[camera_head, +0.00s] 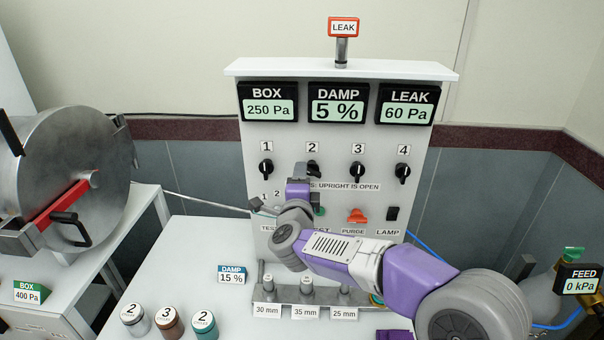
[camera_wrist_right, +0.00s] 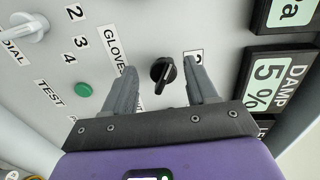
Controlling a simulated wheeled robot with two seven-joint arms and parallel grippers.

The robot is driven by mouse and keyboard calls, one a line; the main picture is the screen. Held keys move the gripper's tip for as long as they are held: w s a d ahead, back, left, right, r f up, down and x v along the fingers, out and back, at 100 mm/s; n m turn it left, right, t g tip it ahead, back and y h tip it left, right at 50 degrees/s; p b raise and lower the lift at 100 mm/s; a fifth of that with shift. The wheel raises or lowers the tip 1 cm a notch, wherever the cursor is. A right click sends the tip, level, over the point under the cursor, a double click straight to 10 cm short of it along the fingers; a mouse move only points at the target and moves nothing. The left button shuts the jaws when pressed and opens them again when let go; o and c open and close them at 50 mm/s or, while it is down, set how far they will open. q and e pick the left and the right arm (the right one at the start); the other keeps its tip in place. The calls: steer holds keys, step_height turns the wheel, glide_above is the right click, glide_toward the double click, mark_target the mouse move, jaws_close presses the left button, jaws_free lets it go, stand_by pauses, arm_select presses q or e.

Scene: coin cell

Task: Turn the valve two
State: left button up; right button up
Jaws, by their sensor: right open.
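The black knob of valve two (camera_head: 314,169) is on the white panel below the label 2, partly hidden by my right gripper in the head view. In the right wrist view the knob (camera_wrist_right: 162,73) lies between the fingertips, with the label 2 beside it. My right gripper (camera_head: 300,172) is open in front of the panel, also seen in the wrist view (camera_wrist_right: 160,67). My left gripper is not in view.
Valve knobs one (camera_head: 266,169), three (camera_head: 357,170) and four (camera_head: 402,171) are on either side. Below are an orange purge control (camera_head: 357,215) and a lamp switch (camera_head: 392,213). A steel chamber (camera_head: 75,160) stands left. Numbered cylinders (camera_head: 134,320) stand on the table.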

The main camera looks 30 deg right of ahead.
mark_target(311, 173)
steer(key=v, duration=0.3)
steer(key=shift+d, duration=0.1)
steer(key=shift+o, duration=2.1)
steer(key=shift+n+p, duration=0.4)
steer(key=shift+p, duration=0.05)
steer(key=shift+o, duration=0.5)
steer(key=n+p, duration=0.2)
steer(key=n, duration=0.1)
steer(key=d+n+p, duration=0.1)
steer(key=n, duration=0.2)
steer(key=s+n+p, duration=0.1)
steer(key=n+p, duration=0.1)
steer(key=shift+d+r+n+p, duration=0.3)
steer(key=shift+d+n+p, duration=0.05)
steer(key=shift+n, duration=0.05)
steer(key=n, duration=0.1)
steer(key=n+p, duration=0.1)
steer(key=shift+w+d+f+n, duration=0.1)
steer(key=shift+d+f+n, duration=0.1)
steer(key=shift+d+n, duration=0.1)
steer(key=shift+x, duration=3.55)
